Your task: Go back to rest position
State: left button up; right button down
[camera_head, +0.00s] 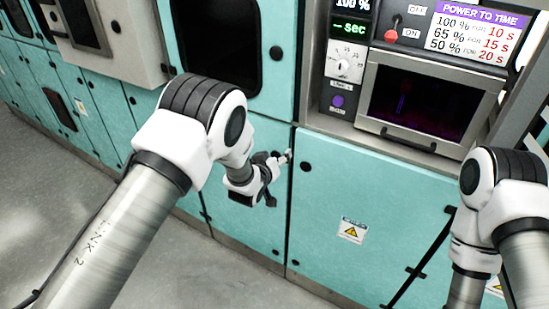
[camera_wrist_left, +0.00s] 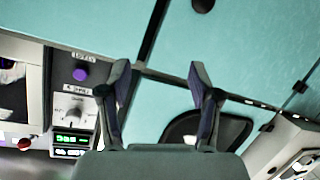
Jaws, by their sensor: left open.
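My left gripper (camera_head: 272,182) is in front of the teal cabinet doors, near the seam between two of them, left of the control panel. In the left wrist view its two fingers (camera_wrist_left: 158,82) stand wide apart with nothing between them. The fingers appear clear of the cabinet, though the exact gap cannot be told. Links of my right arm show at the right edge of the head view; its gripper is not visible.
A control panel with a dial (camera_head: 344,65), purple button (camera_head: 338,101), red-knobbed lever (camera_head: 391,35) and green display (camera_head: 350,27) sits beside a dark-windowed unit (camera_head: 425,100). Teal doors (camera_head: 355,190) with black knobs line the wall. Grey floor (camera_head: 40,180) is open at left.

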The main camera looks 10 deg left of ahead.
pick_arm(q)
jog(key=s+a+f+n+g+y+b, duration=0.1)
jog(key=s+a+f+g+b, duration=0.3)
jog(key=s+f, duration=0.6)
jog(key=s+a+f+n+g+y+b, duration=0.15)
jog(key=s+a+f, duration=0.5)
jog(key=f, duration=0.65)
jog(key=s+a+f+m+g+b, duration=0.1)
jog(key=s+g, duration=0.3)
jog(key=s, duration=1.1)
jog(key=s+a+f+m+g, duration=0.1)
jog(key=s+g, duration=0.4)
jog(key=s, duration=1.1)
jog(key=shift+a+f+m+b, duration=0.4)
jog(key=shift+f+m, duration=0.5)
jog(key=shift+m, duration=0.15)
